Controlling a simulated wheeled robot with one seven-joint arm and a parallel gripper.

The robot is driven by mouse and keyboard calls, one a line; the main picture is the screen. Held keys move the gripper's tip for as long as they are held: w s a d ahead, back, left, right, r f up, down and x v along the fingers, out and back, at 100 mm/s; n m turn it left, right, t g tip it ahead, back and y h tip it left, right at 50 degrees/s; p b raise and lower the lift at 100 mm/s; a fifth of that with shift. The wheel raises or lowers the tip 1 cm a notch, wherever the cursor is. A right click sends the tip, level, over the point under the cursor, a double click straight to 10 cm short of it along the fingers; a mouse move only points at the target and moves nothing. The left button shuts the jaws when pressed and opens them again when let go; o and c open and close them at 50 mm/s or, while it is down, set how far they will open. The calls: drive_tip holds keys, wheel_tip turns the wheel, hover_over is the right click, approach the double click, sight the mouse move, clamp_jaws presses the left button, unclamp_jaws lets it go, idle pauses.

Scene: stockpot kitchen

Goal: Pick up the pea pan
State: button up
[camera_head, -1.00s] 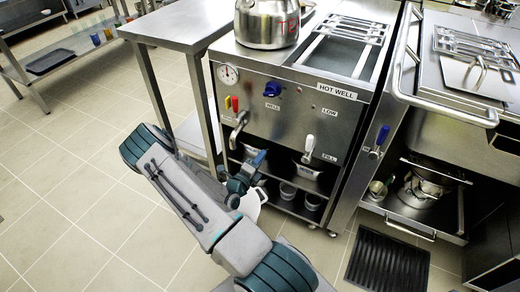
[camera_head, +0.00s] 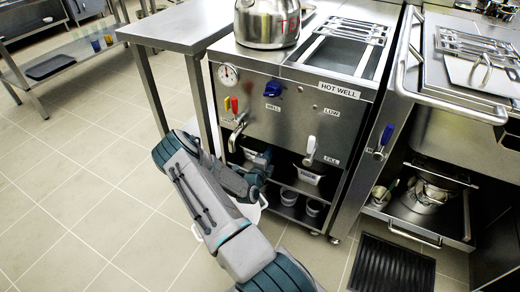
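On the upper shelf under the hot well unit, a steel pan (camera_head: 310,174) with a small label on its front shows right of my arm. The label is too small to read surely, so I cannot tell whether this is the pea pan. My gripper (camera_head: 262,158) is at the left part of that shelf opening, left of the labelled pan and apart from it. My own wrist covers much of it, and its fingers are not clear. A white rounded thing (camera_head: 264,201) shows partly behind my arm.
The hot well unit (camera_head: 290,118) has taps and levers on its front, with a kettle (camera_head: 267,24) on top. Small pots (camera_head: 313,208) stand on its lower shelf. A steel table (camera_head: 178,26) is at left, an open drawer (camera_head: 415,215) at right. Floor at left is clear.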

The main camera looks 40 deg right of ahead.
drive_tip(key=b+x, duration=0.1)
drive_tip(key=x, duration=0.3)
drive_tip(key=shift+s+d+f, duration=0.1)
drive_tip(key=shift+d+f, duration=0.05)
clamp_jaws()
idle(1.1)
